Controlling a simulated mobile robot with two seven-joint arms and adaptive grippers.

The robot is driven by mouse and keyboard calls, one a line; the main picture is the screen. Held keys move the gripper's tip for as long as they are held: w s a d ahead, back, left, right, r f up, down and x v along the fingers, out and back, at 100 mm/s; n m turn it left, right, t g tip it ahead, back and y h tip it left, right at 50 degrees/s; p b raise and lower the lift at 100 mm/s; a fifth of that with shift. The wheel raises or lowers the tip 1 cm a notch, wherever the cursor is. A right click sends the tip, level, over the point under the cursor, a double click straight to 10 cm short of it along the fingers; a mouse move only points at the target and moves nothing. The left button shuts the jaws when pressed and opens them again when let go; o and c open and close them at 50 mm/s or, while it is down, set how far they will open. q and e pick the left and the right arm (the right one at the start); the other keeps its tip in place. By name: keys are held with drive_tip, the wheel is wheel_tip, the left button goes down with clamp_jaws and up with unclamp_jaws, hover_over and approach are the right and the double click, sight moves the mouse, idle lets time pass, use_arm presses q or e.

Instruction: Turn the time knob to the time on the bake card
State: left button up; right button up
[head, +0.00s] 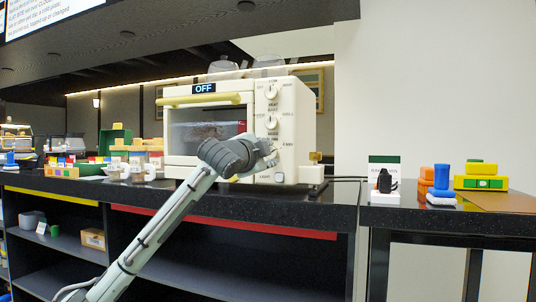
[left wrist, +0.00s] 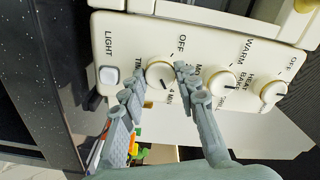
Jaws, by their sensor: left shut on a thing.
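The cream toaster oven (head: 295,105) stands on the dark counter, its display (head: 204,88) reading OFF. My left gripper (head: 270,154) is at the lowest knob on its right-hand panel and hides most of that knob in the head view. In the left wrist view, the fingers of my left gripper (left wrist: 161,82) are on either side of the round time knob (left wrist: 160,72), shut on it. Labels OFF and 4 MIN show around this knob, and a dark mark on it faces the 4 MIN side. A white card with a green top (head: 384,162) stands right of the oven; its text is unreadable.
White mugs (head: 140,172) and colored blocks stand left of the oven, more blocks (head: 480,176) at right.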

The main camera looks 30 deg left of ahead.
use_arm(q)
drive_tip(key=shift+m, duration=0.5)
drive_tip(key=o, duration=1.1)
drive_tip(key=shift+d, duration=0.1)
drive_tip(key=shift+o, duration=0.2)
drive_tip(key=v, duration=1.2)
drive_tip(key=shift+s, duration=0.1)
drive_tip(key=shift+f, duration=0.1)
